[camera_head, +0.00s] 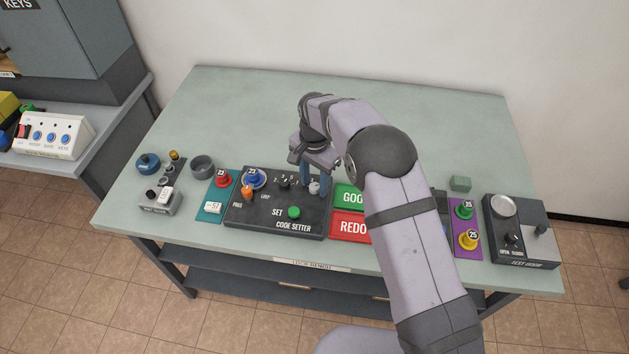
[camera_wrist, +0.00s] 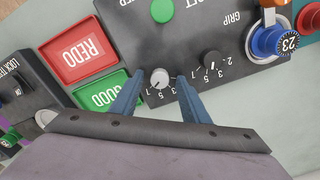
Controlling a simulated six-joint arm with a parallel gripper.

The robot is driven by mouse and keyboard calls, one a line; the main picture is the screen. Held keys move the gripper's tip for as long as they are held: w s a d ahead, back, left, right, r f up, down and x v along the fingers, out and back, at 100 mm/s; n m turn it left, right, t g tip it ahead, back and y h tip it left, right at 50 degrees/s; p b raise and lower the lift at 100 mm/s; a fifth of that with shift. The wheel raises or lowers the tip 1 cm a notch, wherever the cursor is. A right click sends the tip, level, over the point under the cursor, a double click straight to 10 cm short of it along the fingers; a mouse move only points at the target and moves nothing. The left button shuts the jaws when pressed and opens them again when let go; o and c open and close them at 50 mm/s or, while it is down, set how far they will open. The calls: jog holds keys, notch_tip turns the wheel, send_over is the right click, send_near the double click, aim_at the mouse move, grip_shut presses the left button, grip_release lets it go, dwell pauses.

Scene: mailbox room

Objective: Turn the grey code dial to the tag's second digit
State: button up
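The grey code dial (camera_wrist: 159,77) is a small round knob on the black code setter box (camera_head: 265,215), with printed digits beside it. In the head view the dial (camera_head: 314,188) shows under my gripper. My gripper (camera_wrist: 161,80) points down with its two blue fingers apart, one on each side of the grey dial. Contact with the dial cannot be told. The black dial (camera_wrist: 211,60) is beside it, outside the fingers. A blue lock (camera_wrist: 268,40) with a tag reading 23 sits in the setter's grip, next to an orange lever (camera_head: 247,193).
A green SET button (camera_head: 294,212) is at the setter's front. GOOD (camera_head: 350,196) and REDO (camera_head: 349,226) trays stand to its right. A teal mat (camera_head: 211,212) holds a red lock (camera_head: 222,179). A purple mat (camera_head: 466,241) holds green and yellow locks. The table's back is clear.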

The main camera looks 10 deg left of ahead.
aim_at(317, 187)
jog(key=shift+r+b, duration=1)
jog(key=shift+r, duration=2.65)
jog(key=shift+d, duration=0.1)
jog(key=shift+s+d+r, duration=0.1)
jog(key=shift+d, duration=0.2)
jog(key=s+d+r+n, duration=0.1)
jog(key=s+d+n, duration=0.1)
jog(key=s+d, duration=0.45)
jog(key=s+d+r+n, duration=0.1)
jog(key=s+d, duration=0.3)
jog(key=d, duration=0.5)
jog(key=s+d+f+n, duration=0.1)
jog(key=s+d, duration=0.3)
jog(key=s, duration=0.3)
jog(key=s+d+f+n, duration=0.1)
jog(key=s+d, duration=0.3)
jog(key=s, duration=0.4)
jog(key=shift+s+d+f+n, duration=0.2)
jog(key=shift+f+n, duration=0.2)
jog(key=shift+n, duration=0.2)
